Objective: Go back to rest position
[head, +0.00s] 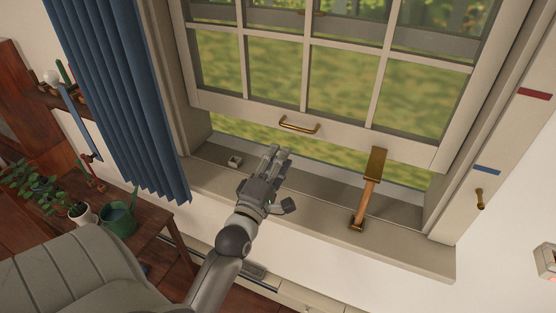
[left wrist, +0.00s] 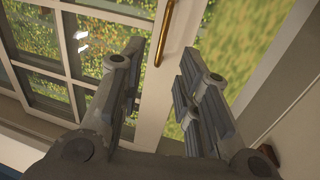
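My left gripper (head: 279,154) is in front of the window opening, over the sill, just below the brass handle (head: 299,129) of the window sash (head: 258,114). In the left wrist view its two fingers (left wrist: 162,60) are spread apart with nothing held between them. The handle also shows there (left wrist: 163,38), beyond the fingertips. The sash is partly raised, with a gap above the sill (head: 325,205). A wooden prop (head: 368,195) with brass ends stands upright between sill and sash. My right gripper is not in view.
A blue curtain (head: 115,90) hangs left of the window. A wooden table (head: 150,215) with a green watering can (head: 118,219) and a potted plant (head: 82,213) stands at left, behind a grey chair (head: 70,270).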

